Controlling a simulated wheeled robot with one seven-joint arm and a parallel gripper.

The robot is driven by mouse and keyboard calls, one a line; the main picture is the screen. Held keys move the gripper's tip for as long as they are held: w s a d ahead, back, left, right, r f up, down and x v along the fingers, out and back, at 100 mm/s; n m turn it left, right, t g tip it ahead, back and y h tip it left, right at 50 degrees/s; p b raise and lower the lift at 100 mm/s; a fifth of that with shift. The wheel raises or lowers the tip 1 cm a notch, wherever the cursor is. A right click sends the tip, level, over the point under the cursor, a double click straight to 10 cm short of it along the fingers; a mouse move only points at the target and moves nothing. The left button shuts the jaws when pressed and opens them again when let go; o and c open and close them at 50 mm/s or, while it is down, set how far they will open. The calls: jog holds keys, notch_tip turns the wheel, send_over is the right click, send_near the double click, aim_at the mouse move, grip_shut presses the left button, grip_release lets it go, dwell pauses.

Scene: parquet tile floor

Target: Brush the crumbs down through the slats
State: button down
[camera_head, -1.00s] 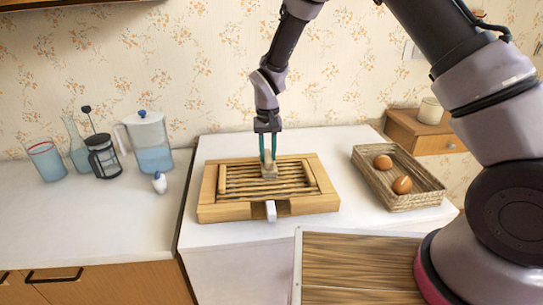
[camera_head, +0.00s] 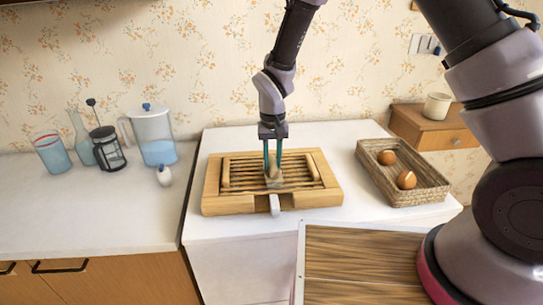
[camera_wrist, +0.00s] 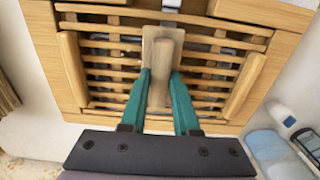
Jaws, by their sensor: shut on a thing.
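A wooden board with a slatted top (camera_head: 215,198) lies on the white counter. It fills most of the wrist view (camera_wrist: 293,20), where dark gaps show between the slats. My gripper (camera_head: 273,168) is over the middle of the board, its teal fingers pointing down. It is shut on a small brush with a wooden handle (camera_wrist: 163,62). The brush also shows in the head view (camera_head: 274,181), low on the slats; whether it presses on them I cannot tell. In the wrist view the fingers (camera_wrist: 160,92) flank the handle. I cannot make out crumbs clearly.
A white piece (camera_head: 275,205) sticks out of the board's front notch. A wicker tray (camera_head: 430,197) with two brown eggs (camera_head: 387,157) is at right. A pitcher (camera_head: 155,140), French press (camera_head: 108,150), glass (camera_head: 52,155) and small white item (camera_head: 164,176) stand on the left counter.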

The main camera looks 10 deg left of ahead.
aim_at(269, 180)
jog(key=shift+s+d+f, duration=0.1)
jog(key=shift+s+d, duration=0.15)
jog(key=shift+s, duration=0.55)
jog(key=shift+s+d+r, duration=0.1)
jog(key=shift+s+d, duration=0.15)
jog(key=shift+s, duration=0.55)
jog(key=shift+s+d+f, duration=0.1)
jog(key=shift+s+d, duration=0.15)
jog(key=shift+s, duration=0.55)
jog(key=shift+a, duration=0.95)
jog(key=shift+w+a, duration=0.3)
jog(key=shift+w, duration=0.65)
jog(key=shift+w+a, duration=0.25)
jog(key=shift+w, duration=0.7)
jog(key=shift+w+a, duration=0.25)
jog(key=shift+w, duration=0.8)
jog(key=shift+w+a, duration=0.25)
jog(key=shift+w, duration=0.8)
